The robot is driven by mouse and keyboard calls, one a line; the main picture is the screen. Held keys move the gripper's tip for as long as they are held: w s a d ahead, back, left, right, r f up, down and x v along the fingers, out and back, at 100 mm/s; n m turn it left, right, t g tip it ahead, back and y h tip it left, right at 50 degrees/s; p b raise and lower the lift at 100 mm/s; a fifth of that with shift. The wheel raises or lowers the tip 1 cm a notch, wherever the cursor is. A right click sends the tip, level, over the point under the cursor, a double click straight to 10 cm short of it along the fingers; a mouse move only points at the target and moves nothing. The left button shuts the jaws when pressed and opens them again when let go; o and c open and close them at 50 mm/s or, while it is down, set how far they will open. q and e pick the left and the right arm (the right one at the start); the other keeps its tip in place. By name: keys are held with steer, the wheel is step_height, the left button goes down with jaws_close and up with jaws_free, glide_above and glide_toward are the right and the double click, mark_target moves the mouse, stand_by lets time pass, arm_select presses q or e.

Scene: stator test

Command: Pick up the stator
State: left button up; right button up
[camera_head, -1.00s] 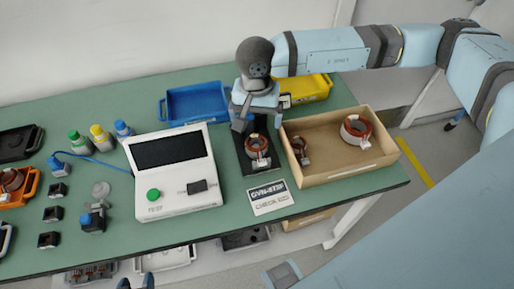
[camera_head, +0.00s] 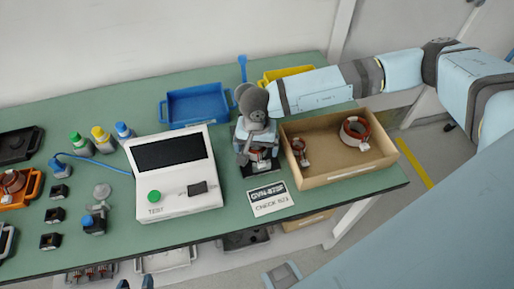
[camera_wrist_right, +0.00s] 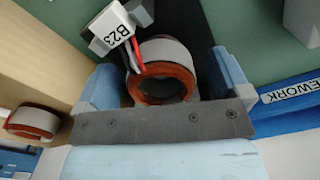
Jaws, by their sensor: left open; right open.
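A stator (camera_head: 260,154), a copper-coloured ring with a pale band, stands on a black pad (camera_head: 262,181) between the tester and the cardboard box. My right gripper (camera_head: 257,152) is directly over it and hides much of it. In the right wrist view the stator (camera_wrist_right: 165,65) lies between the two spread blue fingers, with its wires and a white B23 tag (camera_wrist_right: 110,28) at one side. The right gripper (camera_wrist_right: 165,85) is open, with a gap visible beside the stator. My left gripper (camera_head: 135,284) shows only its fingertips at the bottom edge, apart and empty.
A cardboard box (camera_head: 340,174) with two more stators stands close to the right. A white tester (camera_head: 180,205) stands to the left. Blue (camera_head: 198,104) and yellow (camera_head: 287,74) bins are behind. An orange tray (camera_head: 22,200) with a stator is far left.

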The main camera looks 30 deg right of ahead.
steer(key=c, duration=1.3)
steer(key=shift+r, duration=0.15)
